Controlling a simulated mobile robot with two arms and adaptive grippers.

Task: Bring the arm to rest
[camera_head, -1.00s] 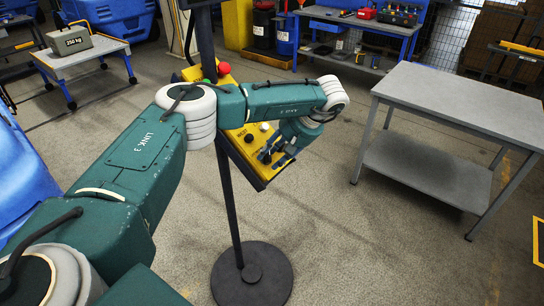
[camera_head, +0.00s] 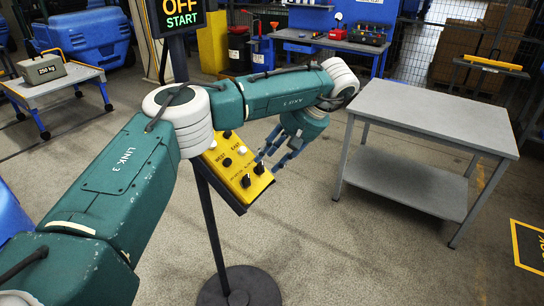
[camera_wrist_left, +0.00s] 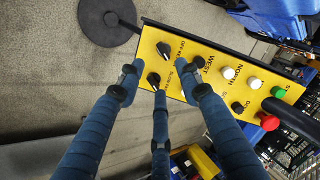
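My left arm reaches from the left across the head view. Its blue left gripper (camera_head: 276,156) is beside the lower right end of a yellow control box (camera_head: 222,160) on a dark stand. In the left wrist view the gripper (camera_wrist_left: 160,84) has its fingers spread, with nothing held. A black knob (camera_wrist_left: 153,79) of the box shows between the fingertips, and a second black knob (camera_wrist_left: 164,48) lies beyond. I cannot tell whether a fingertip touches the box. A display (camera_head: 182,14) above it reads OFF START. My right gripper is not in view.
A grey two-level table (camera_head: 430,115) stands to the right. The stand's round base (camera_head: 240,288) is on the floor below. A 250 kg weight (camera_head: 41,69) sits on a cart at left. A blue workbench (camera_head: 322,42) is behind. The floor between stand and table is clear.

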